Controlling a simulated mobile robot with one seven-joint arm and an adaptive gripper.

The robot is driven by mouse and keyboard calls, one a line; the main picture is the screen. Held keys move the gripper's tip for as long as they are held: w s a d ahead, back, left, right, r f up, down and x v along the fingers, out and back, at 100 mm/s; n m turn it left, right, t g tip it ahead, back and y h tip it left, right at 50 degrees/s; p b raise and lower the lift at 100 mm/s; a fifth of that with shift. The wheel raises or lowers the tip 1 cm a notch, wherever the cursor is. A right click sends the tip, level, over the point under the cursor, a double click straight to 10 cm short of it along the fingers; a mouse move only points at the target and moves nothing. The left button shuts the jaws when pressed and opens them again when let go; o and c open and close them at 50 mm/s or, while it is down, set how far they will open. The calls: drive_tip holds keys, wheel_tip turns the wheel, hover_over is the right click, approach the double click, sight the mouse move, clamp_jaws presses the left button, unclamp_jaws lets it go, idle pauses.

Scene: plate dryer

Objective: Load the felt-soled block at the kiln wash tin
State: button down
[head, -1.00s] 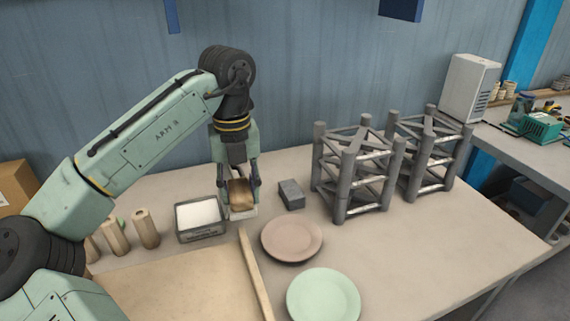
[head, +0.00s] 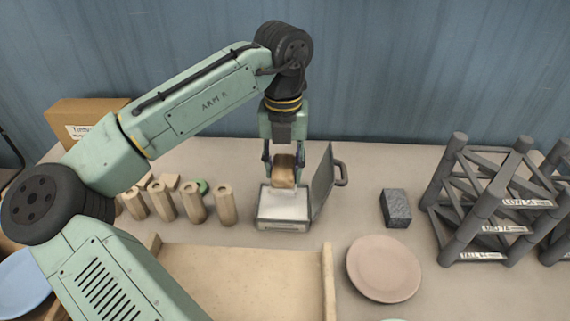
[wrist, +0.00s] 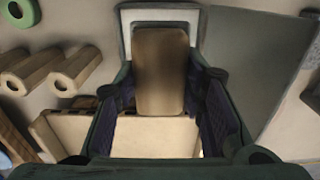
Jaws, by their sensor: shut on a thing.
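The kiln wash tin (head: 283,224) is a shallow grey box with white contents, standing on the table behind the wooden board. Its dark lid (head: 323,183) stands open on the right side. My gripper (head: 284,166) is shut on a brown wooden block (head: 284,174), held upright over the back part of the tin.
Several wooden tubes (head: 195,205) stand left of the tin. A grey block (head: 396,208) and a pinkish plate (head: 384,268) lie to the right, with dark racks (head: 485,205) beyond. The wooden board (head: 240,280) has a raised strip on its right edge.

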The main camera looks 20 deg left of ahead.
drive_tip(key=shift+f+b, duration=2.95)
drive_tip(key=shift+b, duration=0.5)
drive_tip(key=shift+s+f, duration=0.1)
drive_tip(key=shift+f, duration=0.4)
wheel_tip(320, 180, up, 7)
drive_tip(key=p, duration=0.7)
drive_tip(key=shift+r, duration=0.1)
